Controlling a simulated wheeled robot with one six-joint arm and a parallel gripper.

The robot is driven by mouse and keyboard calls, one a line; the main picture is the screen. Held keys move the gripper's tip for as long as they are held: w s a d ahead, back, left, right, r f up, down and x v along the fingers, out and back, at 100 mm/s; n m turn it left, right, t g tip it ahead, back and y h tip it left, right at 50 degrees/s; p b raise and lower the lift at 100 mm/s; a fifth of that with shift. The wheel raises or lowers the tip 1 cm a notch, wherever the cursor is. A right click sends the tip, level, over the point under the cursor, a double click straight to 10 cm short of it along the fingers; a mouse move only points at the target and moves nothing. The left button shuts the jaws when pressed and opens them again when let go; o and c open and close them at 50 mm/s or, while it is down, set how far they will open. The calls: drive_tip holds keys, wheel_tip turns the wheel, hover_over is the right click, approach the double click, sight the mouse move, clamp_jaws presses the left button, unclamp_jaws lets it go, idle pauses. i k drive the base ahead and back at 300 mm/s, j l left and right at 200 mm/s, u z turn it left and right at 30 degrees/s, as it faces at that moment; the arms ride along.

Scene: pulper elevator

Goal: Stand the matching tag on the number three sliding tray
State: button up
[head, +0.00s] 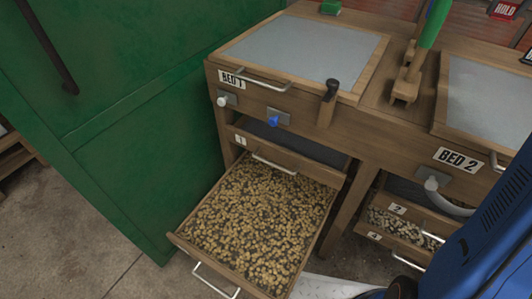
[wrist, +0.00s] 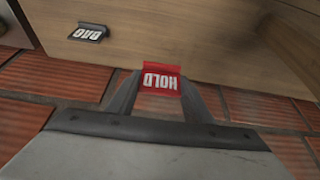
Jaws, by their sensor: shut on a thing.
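My gripper (wrist: 158,92) is shut on a red tag (wrist: 161,69) with white HOLD lettering, upside down in the wrist view. A red HOLD tag (head: 504,9) also shows at the top right of the head view; my fingers are not visible there. A tray (head: 196,252) full of yellowish beans is pulled far out below the drawer labelled 1 (head: 240,141); I cannot read a number on it. A green block (head: 331,7), perhaps a tag, sits at the back of BED 1. A dark BAG tag (wrist: 88,33) lies apart from my gripper.
The wooden machine carries BED 1 (head: 232,79) and BED 2 (head: 457,158). Trays labelled 2 (head: 397,209) and 4 (head: 375,237) are at the lower right. A green panel (head: 150,110) stands at the left. Bare floor (head: 75,240) shows at the lower left.

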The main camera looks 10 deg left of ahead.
sight(248, 232)
drive_tip(key=k+l+u, duration=0.4)
drive_tip(key=l, duration=0.25)
drive_tip(key=k+l+u, duration=0.25)
drive_tip(key=l+u, duration=0.15)
drive_tip(key=l, duration=0.25)
drive_tip(key=k+l+u, duration=0.75)
drive_tip(key=k, duration=0.2)
drive_tip(key=i+l+u, duration=0.1)
drive_tip(key=i+u, duration=0.15)
drive_tip(key=u, duration=0.15)
drive_tip(key=i+l+u, duration=0.2)
drive_tip(key=i+u, duration=0.2)
drive_tip(key=i, duration=0.2)
